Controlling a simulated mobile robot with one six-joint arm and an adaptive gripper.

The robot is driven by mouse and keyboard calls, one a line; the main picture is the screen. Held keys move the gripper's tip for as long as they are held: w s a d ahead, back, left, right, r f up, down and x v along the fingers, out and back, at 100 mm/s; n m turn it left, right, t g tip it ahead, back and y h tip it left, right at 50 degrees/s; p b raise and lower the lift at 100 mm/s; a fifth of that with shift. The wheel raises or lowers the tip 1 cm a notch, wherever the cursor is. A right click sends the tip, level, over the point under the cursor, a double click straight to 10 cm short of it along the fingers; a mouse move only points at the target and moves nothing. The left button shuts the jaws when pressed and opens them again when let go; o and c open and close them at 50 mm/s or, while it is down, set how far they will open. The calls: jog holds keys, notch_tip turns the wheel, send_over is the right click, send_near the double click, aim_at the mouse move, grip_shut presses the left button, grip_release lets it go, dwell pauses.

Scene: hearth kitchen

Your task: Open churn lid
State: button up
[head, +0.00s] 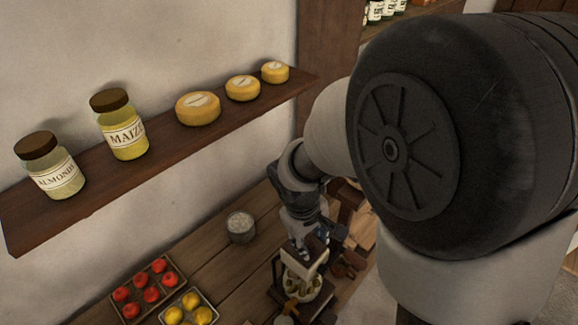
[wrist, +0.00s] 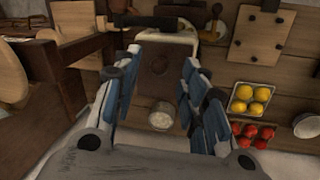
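My gripper (wrist: 160,58) is open in the wrist view, its two blue-and-grey fingers spread with nothing between them. Just beyond the fingertips is a cream-coloured piece (wrist: 168,42) with a dark bar (wrist: 152,22) across it. It may be part of the churn, but I cannot tell for sure. In the head view my gripper (head: 320,236) is partly hidden and points down over the table. A cream panel (head: 312,262) stands close below it, beside a round vessel with lumpy contents. Whether any of this is the churn lid, and whether it is open, is unclear.
A pot with white contents (head: 240,228) stands on the wooden table. Red fruit (head: 150,294) and yellow fruit (head: 190,300) lie in trays at the lower left. A wall shelf (head: 80,198) above holds jars and cheeses.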

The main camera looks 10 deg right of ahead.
jog(key=shift+w+d+f, duration=0.1)
jog(key=shift+d+f, duration=0.05)
jog(key=shift+f, duration=0.55)
jog(key=shift+w+d+f, duration=0.1)
jog(key=shift+f, duration=0.55)
jog(key=shift+c, duration=0.3)
grip_shut()
